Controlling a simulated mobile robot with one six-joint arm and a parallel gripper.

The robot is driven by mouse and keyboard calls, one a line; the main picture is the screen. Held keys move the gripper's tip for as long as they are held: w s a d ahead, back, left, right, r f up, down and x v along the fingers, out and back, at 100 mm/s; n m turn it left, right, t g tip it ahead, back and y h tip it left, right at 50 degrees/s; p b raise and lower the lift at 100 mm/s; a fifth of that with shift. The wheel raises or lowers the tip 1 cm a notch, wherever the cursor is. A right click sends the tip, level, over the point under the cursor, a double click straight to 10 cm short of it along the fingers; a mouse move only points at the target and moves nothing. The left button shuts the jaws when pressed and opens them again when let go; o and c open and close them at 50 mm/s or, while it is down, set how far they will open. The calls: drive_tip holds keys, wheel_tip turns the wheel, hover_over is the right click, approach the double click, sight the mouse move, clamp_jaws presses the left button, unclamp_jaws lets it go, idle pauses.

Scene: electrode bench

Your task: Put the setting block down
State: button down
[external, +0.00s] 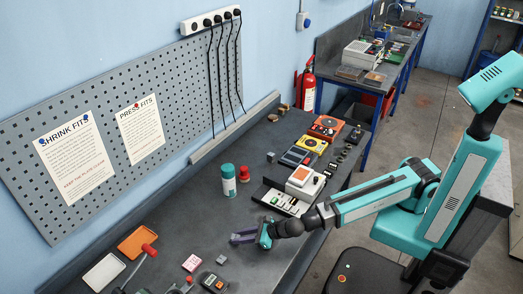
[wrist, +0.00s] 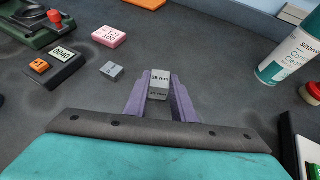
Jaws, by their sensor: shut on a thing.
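My gripper (wrist: 158,100) is shut on the setting block (wrist: 159,79), a small grey block with dark print on its face. The purple fingers lie on either side of the block in the wrist view. The block is too small or hidden to make out there. I cannot tell whether the block touches the bench top.
A second small grey block (wrist: 111,71) lies to the left, beside a dark device with a display (wrist: 57,66) and a pink block (wrist: 109,36). A spray can (wrist: 289,52) stands to the right. Bare bench (wrist: 210,60) lies between.

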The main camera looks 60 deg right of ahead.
sight(237, 237)
drive_tip(key=shift+f, duration=0.65)
drive_tip(key=shift+f, duration=0.2)
drive_tip(key=c, duration=1.5)
unclamp_jaws()
drive_tip(key=shift+s+r, duration=0.1)
drive_tip(key=shift+r, duration=0.1)
drive_tip(key=shift+b+v, duration=0.3)
drive_tip(key=shift+v, duration=0.95)
drive_tip(key=shift+s+d+r+p, duration=0.1)
drive_tip(key=shift+s+r+p, duration=0.05)
drive_tip(key=shift+r+p, duration=3.1)
drive_tip(key=shift+r, duration=0.35)
